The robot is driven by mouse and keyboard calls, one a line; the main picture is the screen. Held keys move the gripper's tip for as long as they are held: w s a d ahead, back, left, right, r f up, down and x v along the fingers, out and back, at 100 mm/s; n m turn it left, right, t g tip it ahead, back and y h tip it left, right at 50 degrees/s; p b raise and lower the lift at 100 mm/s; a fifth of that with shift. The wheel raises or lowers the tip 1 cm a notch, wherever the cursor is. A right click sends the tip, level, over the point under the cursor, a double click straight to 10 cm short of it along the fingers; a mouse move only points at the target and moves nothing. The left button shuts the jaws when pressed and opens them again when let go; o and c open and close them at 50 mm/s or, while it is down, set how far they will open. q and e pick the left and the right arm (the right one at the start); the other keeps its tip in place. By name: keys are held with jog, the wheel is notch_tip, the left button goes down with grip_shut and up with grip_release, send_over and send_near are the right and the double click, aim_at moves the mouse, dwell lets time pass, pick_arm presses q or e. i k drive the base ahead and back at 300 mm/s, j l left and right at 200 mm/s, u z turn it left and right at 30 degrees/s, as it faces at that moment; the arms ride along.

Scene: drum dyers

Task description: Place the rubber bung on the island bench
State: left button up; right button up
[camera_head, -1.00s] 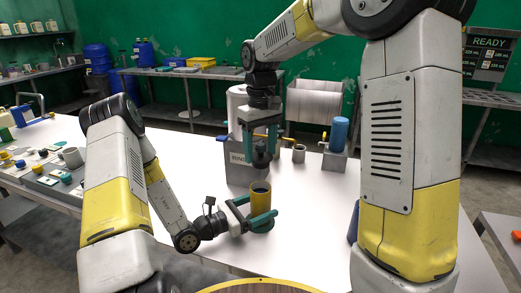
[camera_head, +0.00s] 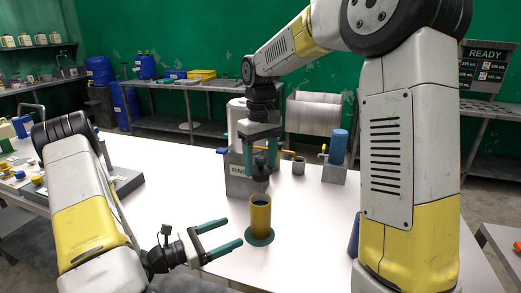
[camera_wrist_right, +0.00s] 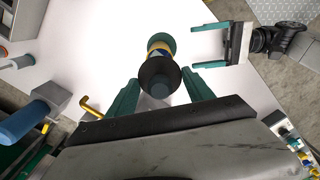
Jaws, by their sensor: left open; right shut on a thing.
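The rubber bung (camera_head: 261,172) is a dark, round piece held in my right gripper (camera_head: 260,165), whose green fingers point down. In the right wrist view the bung (camera_wrist_right: 157,84) sits between the fingertips and partly hides a yellow cylinder (camera_wrist_right: 158,47). In the head view the yellow cylinder (camera_head: 260,218) stands upright, open-topped, on a green round base on the island bench (camera_head: 310,240). The bung is above and apart from it. My left gripper (camera_head: 233,231) is open and empty, just left of the cylinder, its fingers pointing towards it.
A grey block with a sign (camera_head: 238,178) stands behind the cylinder. The bench's right front is mostly bare.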

aim_at(320, 224)
jog(key=k, duration=1)
